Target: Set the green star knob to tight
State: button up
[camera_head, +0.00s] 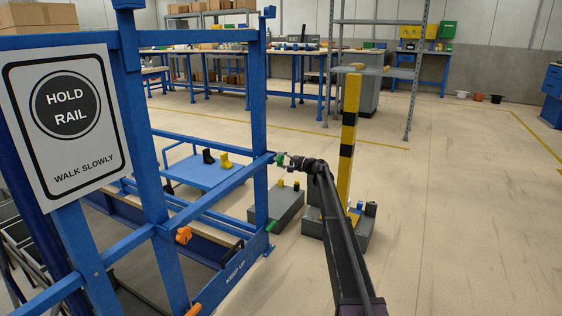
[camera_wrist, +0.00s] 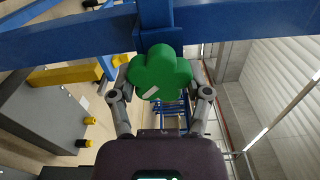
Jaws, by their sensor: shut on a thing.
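The green star knob (camera_wrist: 160,70) is a lobed green knob with a short pale mark on its face, in the middle of the wrist view. It sits against a blue frame post (camera_wrist: 155,22). My gripper (camera_wrist: 158,92) has one finger on each side of the knob and is shut on it. In the head view the green knob (camera_head: 280,160) shows small at the blue post, with my gripper (camera_head: 286,162) at it. The gripper hides part of the knob there. Whether the mark stands at tight cannot be told.
Blue rails and posts (camera_head: 258,110) stand to the left, with a hold-rail sign (camera_head: 66,120). An orange knob (camera_head: 184,235) is lower on the frame. A yellow-black post (camera_head: 348,130) stands close right of my arm. The floor at right (camera_head: 460,220) is open.

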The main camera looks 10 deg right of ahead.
jog(key=m, duration=0.6)
jog(key=shift+a+f, duration=0.1)
jog(key=shift+a, duration=0.05)
jog(key=m, duration=0.6)
jog(key=shift+f+m, duration=0.1)
jog(key=shift+m, duration=0.2)
jog(key=o, duration=1.2)
jog(key=shift+s, duration=0.15)
jog(key=v, duration=1.2)
